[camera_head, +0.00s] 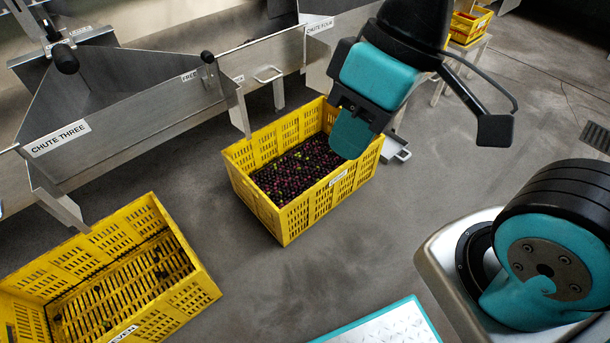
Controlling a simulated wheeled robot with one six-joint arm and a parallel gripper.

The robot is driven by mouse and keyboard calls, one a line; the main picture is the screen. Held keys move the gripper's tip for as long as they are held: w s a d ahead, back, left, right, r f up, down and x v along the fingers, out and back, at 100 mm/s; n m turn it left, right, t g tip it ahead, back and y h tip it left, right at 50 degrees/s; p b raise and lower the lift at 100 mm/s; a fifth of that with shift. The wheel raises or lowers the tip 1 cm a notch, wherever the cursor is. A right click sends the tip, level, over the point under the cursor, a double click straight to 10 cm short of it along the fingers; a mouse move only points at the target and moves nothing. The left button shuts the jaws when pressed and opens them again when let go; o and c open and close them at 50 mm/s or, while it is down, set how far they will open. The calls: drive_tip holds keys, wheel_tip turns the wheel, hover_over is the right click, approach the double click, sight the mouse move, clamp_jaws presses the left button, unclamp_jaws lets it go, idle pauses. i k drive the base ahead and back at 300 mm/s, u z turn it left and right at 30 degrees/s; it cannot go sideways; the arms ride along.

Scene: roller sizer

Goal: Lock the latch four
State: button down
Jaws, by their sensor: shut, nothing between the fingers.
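A small black knob (207,57) on a short stem stands at the chute's upper edge, beside a "FREE" label (190,75). Part of another label shows to its right, too small to read. I cannot tell for certain whether this knob is latch four. The "CHUTE FOUR" sign (319,27) is on the metal front at the top centre, partly behind my arm. My gripper (350,137) is shut and empty, pointing down over the right part of a yellow crate, well right of the knob.
The yellow crate (284,228) holds dark fruit. Another yellow crate (203,290) at lower left is almost empty. A larger black knob (66,59) stands near the "CHUTE THREE" sign (61,137).

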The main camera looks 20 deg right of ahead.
sight(208, 58)
drive_tip(key=k, duration=0.55)
drive_tip(key=u, duration=0.8)
drive_tip(key=i, duration=1.3)
drive_tip(key=z, duration=0.2)
